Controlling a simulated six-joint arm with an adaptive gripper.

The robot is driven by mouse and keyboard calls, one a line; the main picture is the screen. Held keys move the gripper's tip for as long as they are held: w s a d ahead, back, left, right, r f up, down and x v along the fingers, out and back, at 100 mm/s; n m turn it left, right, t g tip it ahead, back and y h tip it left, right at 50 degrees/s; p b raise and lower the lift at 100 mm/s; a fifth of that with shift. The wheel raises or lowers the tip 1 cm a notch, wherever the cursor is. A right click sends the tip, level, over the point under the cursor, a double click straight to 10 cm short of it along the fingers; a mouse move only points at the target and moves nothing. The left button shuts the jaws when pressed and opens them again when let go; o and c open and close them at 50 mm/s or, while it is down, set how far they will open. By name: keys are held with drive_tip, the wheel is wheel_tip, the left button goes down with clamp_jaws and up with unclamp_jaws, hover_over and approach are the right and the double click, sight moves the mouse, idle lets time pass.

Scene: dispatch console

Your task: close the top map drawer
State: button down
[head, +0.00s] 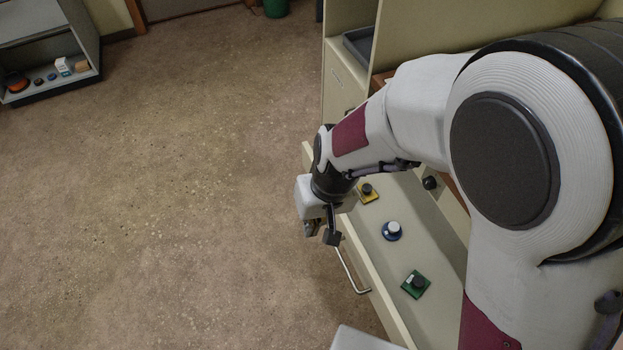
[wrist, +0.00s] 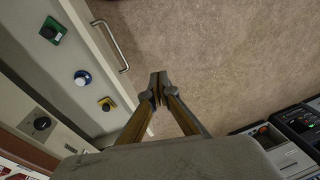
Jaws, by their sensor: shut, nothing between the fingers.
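The top map drawer (head: 386,310) stands pulled out from the cream cabinet in the head view. Its front carries a metal bar handle (head: 352,272). In the wrist view the handle (wrist: 112,45) is at the upper left. Inside the drawer lie a yellow piece (head: 367,193), a blue round piece (head: 392,231) and a green piece (head: 416,284), each with a dark or pale knob. My gripper (head: 322,237) is shut and empty. In the wrist view its fingertips (wrist: 157,85) meet over the floor, just outside the drawer front, apart from the handle.
A grey open shelf unit (head: 50,84) with small items stands at the far left. A green bin (head: 276,8) is at the back. The wrist view shows dark devices (wrist: 290,135) at the lower right. The floor (head: 170,190) before the drawer is clear.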

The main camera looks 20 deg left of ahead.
drive_tip(key=a+f+n+t, duration=0.2)
drive_tip(key=a+f, duration=0.4)
drive_tip(key=f, duration=0.5)
drive_tip(key=a+f+n+t+y, duration=0.1)
drive_tip(key=a+f+n+t, duration=0.15)
drive_tip(key=a+f, duration=0.6)
drive_tip(key=a+f+n+t, duration=0.2)
drive_tip(key=a+f+t, duration=0.1)
drive_tip(key=f, duration=1)
drive_tip(key=w+d+r+n+t+h, duration=0.1)
drive_tip(key=w+d+n+t, duration=0.15)
drive_tip(key=w+t, duration=0.35)
drive_tip(key=w+d+r+t+h, duration=0.1)
drive_tip(key=r+t, duration=0.1)
drive_tip(key=r, duration=0.4)
drive_tip(key=w+d+r+n+t+h, duration=0.1)
drive_tip(key=w+r+t, duration=0.1)
drive_tip(key=r, duration=0.3)
drive_tip(key=shift+w+d+r+t, duration=0.25)
drive_tip(key=shift+w+r+t, duration=0.05)
drive_tip(key=shift+r+t, duration=0.1)
drive_tip(key=shift+w, duration=0.2)
